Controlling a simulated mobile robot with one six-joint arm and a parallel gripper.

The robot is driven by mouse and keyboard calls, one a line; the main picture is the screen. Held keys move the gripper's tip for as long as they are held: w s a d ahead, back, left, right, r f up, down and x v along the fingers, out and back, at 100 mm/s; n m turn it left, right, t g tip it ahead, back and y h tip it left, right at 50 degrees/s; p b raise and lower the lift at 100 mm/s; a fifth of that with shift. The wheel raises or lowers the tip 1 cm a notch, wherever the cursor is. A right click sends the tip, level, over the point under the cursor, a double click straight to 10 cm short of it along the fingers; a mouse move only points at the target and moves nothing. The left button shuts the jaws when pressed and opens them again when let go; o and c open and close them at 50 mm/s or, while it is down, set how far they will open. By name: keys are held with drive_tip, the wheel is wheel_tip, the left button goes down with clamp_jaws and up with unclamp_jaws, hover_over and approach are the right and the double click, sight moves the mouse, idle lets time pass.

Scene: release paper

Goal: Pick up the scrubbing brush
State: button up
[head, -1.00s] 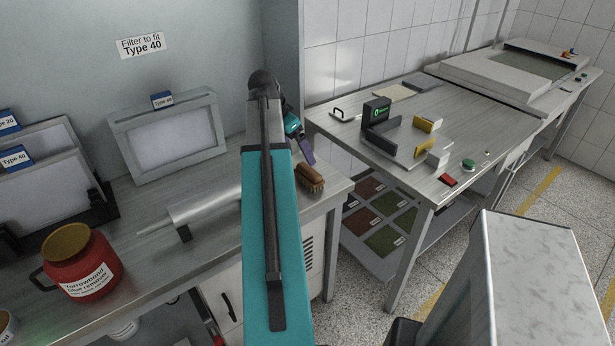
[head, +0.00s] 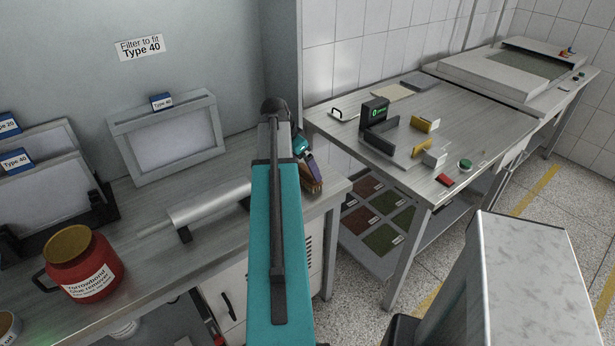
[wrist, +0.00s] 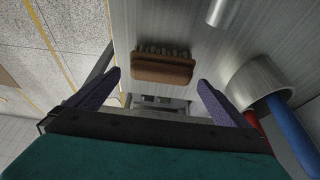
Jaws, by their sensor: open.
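The scrubbing brush (wrist: 162,68) has a brown wooden body and dark bristles. In the wrist view it lies on the metal bench top, ahead of my gripper (wrist: 160,90) and between the lines of its two purple fingers. The fingers are open, with nothing between their tips. In the head view the brush (head: 315,187) sits near the right end of the left bench, partly hidden behind my gripper (head: 312,172). I cannot tell the exact gap between fingers and brush.
In the wrist view a metal cup (wrist: 257,82) with red and blue handles stands right of the brush. In the head view a metal roller (head: 208,203) and a red glue remover jar (head: 82,264) are on the bench (head: 150,262). A framed screen (head: 168,140) leans behind.

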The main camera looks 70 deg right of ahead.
sight(306, 170)
drive_tip(key=shift+f, duration=0.25)
drive_tip(key=shift+d+f, duration=0.1)
drive_tip(key=shift+p+x, duration=1.05)
drive_tip(key=shift+x, duration=1.45)
drive_tip(key=c, duration=0.8)
drive_tip(key=shift+w, duration=0.1)
drive_tip(key=shift+d+r+b, duration=0.1)
drive_tip(key=shift+r+b, duration=0.7)
drive_tip(key=shift+r, duration=0.8)
drive_tip(key=a+b, duration=0.1)
drive_tip(key=a, duration=0.4)
drive_tip(key=w+a+r+b, duration=0.1)
drive_tip(key=a, duration=0.4)
drive_tip(key=a+b, duration=0.1)
drive_tip(key=a, duration=0.5)
drive_tip(key=shift+w+r+b, duration=0.3)
drive_tip(key=shift+r+b, duration=0.1)
